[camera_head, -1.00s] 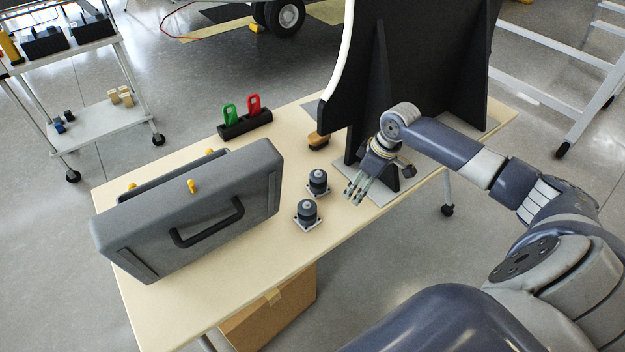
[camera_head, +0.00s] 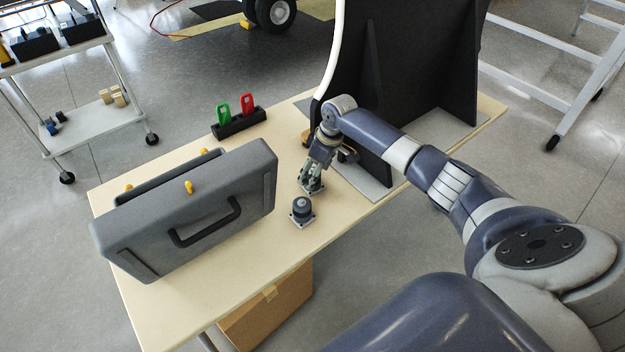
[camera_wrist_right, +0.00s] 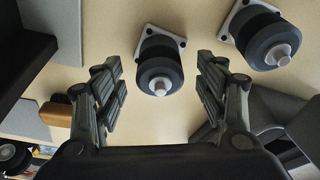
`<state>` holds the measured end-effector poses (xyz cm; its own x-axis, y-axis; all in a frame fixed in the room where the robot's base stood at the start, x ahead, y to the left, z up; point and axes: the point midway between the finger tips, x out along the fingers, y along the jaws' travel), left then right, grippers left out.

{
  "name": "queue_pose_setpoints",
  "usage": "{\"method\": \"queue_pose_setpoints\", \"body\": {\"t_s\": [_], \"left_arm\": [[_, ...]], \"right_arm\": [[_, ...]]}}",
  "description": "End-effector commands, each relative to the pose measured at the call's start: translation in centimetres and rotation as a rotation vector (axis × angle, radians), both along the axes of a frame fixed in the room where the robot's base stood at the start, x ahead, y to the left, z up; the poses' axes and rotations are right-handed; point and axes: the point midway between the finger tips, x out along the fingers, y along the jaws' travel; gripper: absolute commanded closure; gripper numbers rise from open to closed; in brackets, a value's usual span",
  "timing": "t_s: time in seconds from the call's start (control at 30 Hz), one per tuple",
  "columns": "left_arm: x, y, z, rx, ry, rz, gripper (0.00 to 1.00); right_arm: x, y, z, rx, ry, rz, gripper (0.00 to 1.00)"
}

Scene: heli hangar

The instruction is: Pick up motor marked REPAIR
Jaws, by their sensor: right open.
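Two dark motors with square light base plates stand upright on the table. The nearer motor (camera_head: 301,210) is fully visible in the head view. It also shows at the upper right of the wrist view (camera_wrist_right: 268,38). The farther motor (camera_wrist_right: 159,66) is mostly hidden behind my gripper in the head view. In the wrist view it sits between the spread fingers. My right gripper (camera_head: 312,184) is open over the farther motor, and its fingers show on both sides of it in the wrist view (camera_wrist_right: 163,92). No REPAIR marking is readable. My left gripper is not in view.
A grey case (camera_head: 190,215) stands on the table (camera_head: 240,280) left of the motors. A black holder (camera_head: 239,125) with a green and a red tag sits behind. A tall black panel (camera_head: 410,70) stands close to my right arm. A cart (camera_head: 95,125) is at left.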

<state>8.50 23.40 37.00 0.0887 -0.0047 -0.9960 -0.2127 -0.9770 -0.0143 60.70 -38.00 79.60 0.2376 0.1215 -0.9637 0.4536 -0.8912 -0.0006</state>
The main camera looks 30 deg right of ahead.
Motion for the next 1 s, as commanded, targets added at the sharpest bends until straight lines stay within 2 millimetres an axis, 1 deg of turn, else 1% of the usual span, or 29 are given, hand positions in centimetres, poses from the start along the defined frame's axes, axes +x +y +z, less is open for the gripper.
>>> {"method": "queue_pose_setpoints", "body": {"t_s": [0.03, 0.1, 0.2, 0.47, 0.5, 0.57, 0.6, 0.67, 0.7, 0.77, 1.0], "left_arm": [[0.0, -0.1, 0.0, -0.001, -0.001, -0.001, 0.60], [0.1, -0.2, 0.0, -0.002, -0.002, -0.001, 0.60], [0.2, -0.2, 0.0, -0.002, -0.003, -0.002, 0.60], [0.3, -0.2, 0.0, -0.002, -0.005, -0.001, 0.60], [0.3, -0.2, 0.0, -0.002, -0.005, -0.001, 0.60], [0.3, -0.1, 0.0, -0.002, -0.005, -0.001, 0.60], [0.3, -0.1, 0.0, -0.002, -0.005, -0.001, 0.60], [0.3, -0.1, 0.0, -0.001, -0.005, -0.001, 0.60], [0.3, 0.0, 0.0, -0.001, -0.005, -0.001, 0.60], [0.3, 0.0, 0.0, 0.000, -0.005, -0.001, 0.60], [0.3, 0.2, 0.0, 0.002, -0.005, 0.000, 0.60]], "right_arm": [[0.2, 0.1, -0.8, 0.001, 0.001, -0.001, 0.34], [0.4, 0.2, -1.6, 0.001, 0.001, -0.001, 0.34], [0.6, 0.3, -2.4, 0.000, 0.000, 0.000, 0.34], [0.7, 0.3, -2.7, -0.001, -0.001, 0.001, 0.34], [0.7, 0.3, -2.7, -0.001, -0.001, 0.001, 0.39], [0.7, 0.3, -2.7, -0.001, -0.001, 0.001, 0.52], [0.7, 0.3, -2.7, -0.001, -0.001, 0.001, 0.61], [0.7, 0.3, -2.7, -0.001, -0.001, 0.001, 0.75], [0.7, 0.3, -2.7, -0.001, -0.001, 0.001, 0.84], [0.7, 0.3, -2.7, -0.001, -0.001, 0.001, 0.98], [0.7, 0.3, -2.6, 0.001, -0.004, 0.001, 0.98]]}}
